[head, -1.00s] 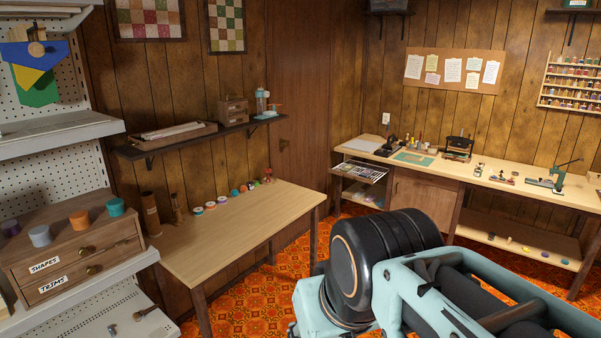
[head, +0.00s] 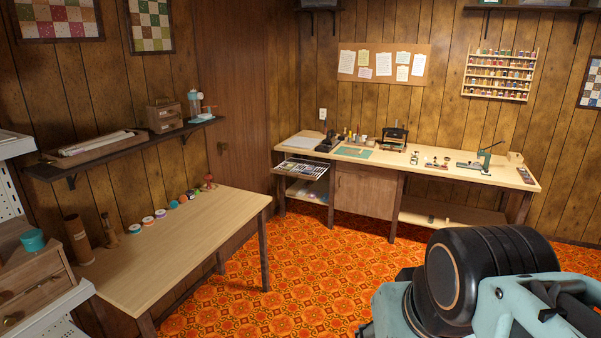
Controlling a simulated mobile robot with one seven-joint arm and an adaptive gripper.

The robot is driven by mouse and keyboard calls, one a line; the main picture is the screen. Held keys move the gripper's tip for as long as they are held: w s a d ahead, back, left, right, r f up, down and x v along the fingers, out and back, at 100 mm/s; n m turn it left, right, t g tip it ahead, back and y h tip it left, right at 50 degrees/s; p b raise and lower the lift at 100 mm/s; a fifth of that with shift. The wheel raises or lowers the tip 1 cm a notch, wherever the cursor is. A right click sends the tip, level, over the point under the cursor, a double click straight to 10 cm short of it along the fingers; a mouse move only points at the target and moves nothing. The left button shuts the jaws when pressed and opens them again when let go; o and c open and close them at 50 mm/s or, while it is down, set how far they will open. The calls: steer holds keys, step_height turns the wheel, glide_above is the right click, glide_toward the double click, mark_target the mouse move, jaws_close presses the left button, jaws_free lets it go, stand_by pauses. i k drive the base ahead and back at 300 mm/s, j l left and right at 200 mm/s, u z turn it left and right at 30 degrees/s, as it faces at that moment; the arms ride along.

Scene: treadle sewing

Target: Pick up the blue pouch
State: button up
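I cannot make out a blue pouch in the head view. My gripper is not in view; only part of my own arm shows at the lower right, and it hides some of the floor and the right end of the room.
A light wood table (head: 190,232) stands at the left with several small round pots at its back. A long workbench (head: 450,174) with tools runs along the far wall. A drawer cabinet (head: 38,285) is at the left edge. Patterned orange floor (head: 330,255) is open between.

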mark_target(306, 172)
steer(key=i+z, duration=0.15)
steer(key=i, duration=3.1)
steer(key=i+l, duration=0.15)
steer(key=i, duration=2.8)
steer(key=l+u, duration=0.15)
steer(key=i+l+u, duration=0.15)
steer(key=l, duration=0.25)
